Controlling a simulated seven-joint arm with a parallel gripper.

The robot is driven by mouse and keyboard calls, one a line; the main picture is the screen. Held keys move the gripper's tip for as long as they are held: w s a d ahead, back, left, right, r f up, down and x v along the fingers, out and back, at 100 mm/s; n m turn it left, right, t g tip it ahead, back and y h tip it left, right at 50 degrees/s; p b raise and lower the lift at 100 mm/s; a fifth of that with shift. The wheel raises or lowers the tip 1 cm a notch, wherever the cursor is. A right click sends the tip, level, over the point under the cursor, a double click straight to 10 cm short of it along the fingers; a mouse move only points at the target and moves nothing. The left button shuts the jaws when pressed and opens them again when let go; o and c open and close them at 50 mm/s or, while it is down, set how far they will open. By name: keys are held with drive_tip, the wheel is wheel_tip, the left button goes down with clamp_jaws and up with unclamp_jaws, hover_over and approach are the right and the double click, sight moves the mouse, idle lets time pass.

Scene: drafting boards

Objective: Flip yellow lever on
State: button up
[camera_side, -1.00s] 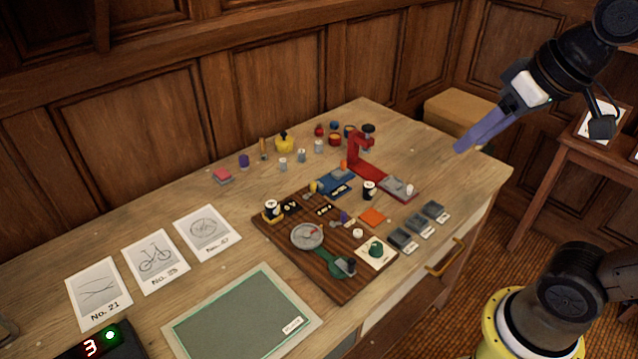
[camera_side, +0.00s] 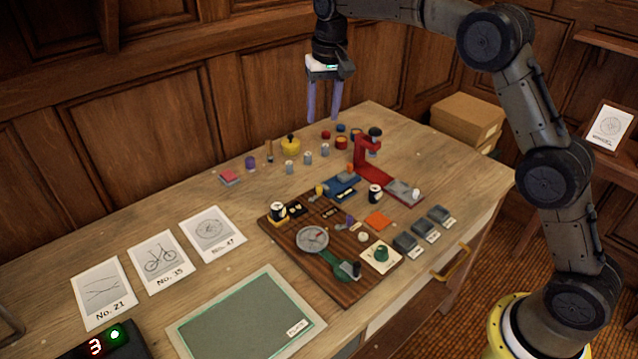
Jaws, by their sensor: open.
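A small yellow lever-like piece (camera_side: 319,190) stands at the back edge of the dark wooden board (camera_side: 345,287), beside a blue block. It is too small to tell which way it is set. A second yellow part (camera_side: 279,220) sits under a black-and-white knob at the board's left corner. My gripper (camera_side: 323,116) points down over the back of the table, fingers apart with nothing between them. It is well above the board and touches nothing.
A red press-like stand (camera_side: 365,155) rises right of the blue block (camera_side: 340,184). Several small pots and a yellow round pot (camera_side: 290,144) line the table's back. A purple-handled piece (camera_side: 349,220) and a dial (camera_side: 312,239) are on the board. The table's left back is clear.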

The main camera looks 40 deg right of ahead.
drive_tip(key=shift+g, duration=0.6)
drive_tip(key=f, duration=1.4)
drive_tip(key=w+f, duration=0.1)
drive_tip(key=f, duration=0.6)
drive_tip(key=shift+a+f, duration=0.1)
drive_tip(key=shift+f, duration=0.05)
drive_tip(key=shift+w, duration=0.1)
drive_tip(key=shift+c, duration=0.3)
clamp_jaws()
